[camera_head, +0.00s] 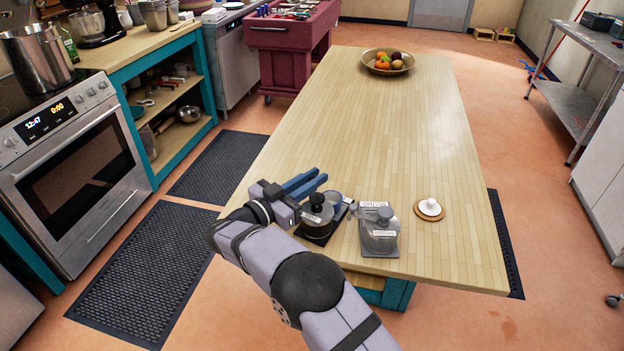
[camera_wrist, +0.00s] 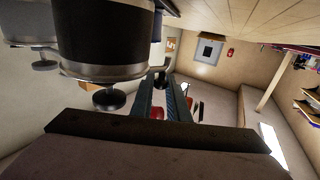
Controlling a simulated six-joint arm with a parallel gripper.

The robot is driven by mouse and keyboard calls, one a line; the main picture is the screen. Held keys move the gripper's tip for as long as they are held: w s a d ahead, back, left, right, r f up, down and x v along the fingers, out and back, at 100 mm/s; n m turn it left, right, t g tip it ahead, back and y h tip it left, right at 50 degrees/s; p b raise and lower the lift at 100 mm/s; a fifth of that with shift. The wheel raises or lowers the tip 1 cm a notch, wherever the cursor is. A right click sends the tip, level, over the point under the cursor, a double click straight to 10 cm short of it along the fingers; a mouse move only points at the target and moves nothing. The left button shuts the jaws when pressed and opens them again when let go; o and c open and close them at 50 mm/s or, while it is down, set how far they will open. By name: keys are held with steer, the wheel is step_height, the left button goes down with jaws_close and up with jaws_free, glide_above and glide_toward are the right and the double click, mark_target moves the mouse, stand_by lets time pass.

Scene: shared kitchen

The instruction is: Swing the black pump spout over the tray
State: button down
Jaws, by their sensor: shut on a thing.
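The black pump dispenser (camera_head: 317,212) stands upright on a dark tray (camera_head: 322,238) at the table's near left edge. A grey pump dispenser (camera_head: 380,235) stands to its right. My gripper (camera_head: 321,174), with blue fingers, is just above and beyond the black pump in the head view. In the wrist view, which is upside down, the black pump's body (camera_wrist: 102,35) and round head (camera_wrist: 109,98) are at upper left. My fingers (camera_wrist: 166,78) are nearly together on a small dark curved piece, apparently the spout. Its join to the pump is hidden.
A small white-topped pot (camera_head: 430,207) sits on a round wooden coaster to the right. A fruit bowl (camera_head: 388,62) stands at the table's far end. The wooden tabletop (camera_head: 385,130) between is clear. An oven (camera_head: 80,165) is at left.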

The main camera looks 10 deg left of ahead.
steer(key=c, duration=2)
jaws_free()
steer(key=b+v, duration=0.2)
steer(key=v, duration=0.5)
steer(key=shift+s, duration=0.2)
